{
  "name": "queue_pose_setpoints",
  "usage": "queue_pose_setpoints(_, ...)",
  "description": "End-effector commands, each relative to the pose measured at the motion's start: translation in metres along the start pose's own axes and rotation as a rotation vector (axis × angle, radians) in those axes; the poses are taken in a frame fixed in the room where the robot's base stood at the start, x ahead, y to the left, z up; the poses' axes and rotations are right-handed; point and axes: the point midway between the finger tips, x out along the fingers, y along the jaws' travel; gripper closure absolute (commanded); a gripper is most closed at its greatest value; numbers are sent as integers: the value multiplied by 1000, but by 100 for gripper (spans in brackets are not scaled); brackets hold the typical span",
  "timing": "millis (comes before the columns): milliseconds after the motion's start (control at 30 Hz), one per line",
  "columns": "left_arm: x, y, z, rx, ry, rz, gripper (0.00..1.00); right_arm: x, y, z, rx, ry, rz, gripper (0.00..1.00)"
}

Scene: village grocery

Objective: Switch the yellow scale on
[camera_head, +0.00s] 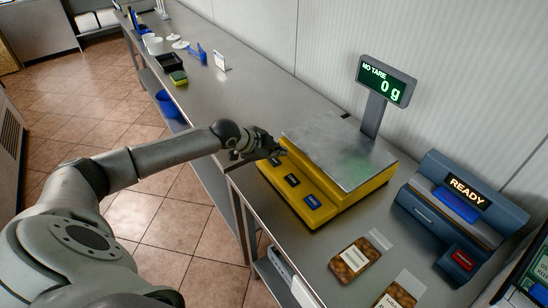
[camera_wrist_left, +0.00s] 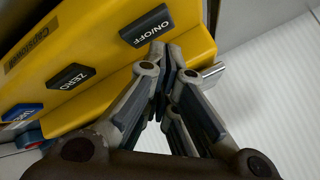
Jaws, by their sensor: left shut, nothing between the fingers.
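The yellow scale (camera_head: 345,208) stands on the steel counter with a bare metal plate (camera_head: 340,150) on top. Its display (camera_head: 386,82) on a post is lit and reads "NO TARE 0 g". My left gripper (camera_head: 279,152) is shut and empty at the far end of the scale's button panel. In the left wrist view its fingertips (camera_wrist_left: 164,52) are right by the black ON/OFF button (camera_wrist_left: 147,25); I cannot tell whether they touch it. The black ZERO button (camera_wrist_left: 70,77) and a blue button (camera_wrist_left: 22,116) are farther along the panel. My right gripper is not in view.
A blue-grey terminal (camera_head: 462,205) reading "READY" stands right of the scale. Packaged goods (camera_head: 354,262) lie in front of it. A sponge (camera_head: 178,78), a black tray (camera_head: 169,62) and other small items are farther back on the counter. A wall runs behind.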

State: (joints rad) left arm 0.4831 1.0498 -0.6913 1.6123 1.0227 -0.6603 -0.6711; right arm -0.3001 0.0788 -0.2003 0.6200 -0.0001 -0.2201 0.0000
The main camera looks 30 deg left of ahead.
Motion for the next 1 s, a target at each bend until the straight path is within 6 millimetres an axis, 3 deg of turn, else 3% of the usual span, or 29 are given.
queue_pose_setpoints(267,-2,-1,-1,0,0,0,100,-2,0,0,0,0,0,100)
queue_pose_setpoints(800,-39,-28,-28,0,0,0,100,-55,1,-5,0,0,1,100)
queue_pose_setpoints(1000,-42,-30,-31,0,0,1,100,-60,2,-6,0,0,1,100)
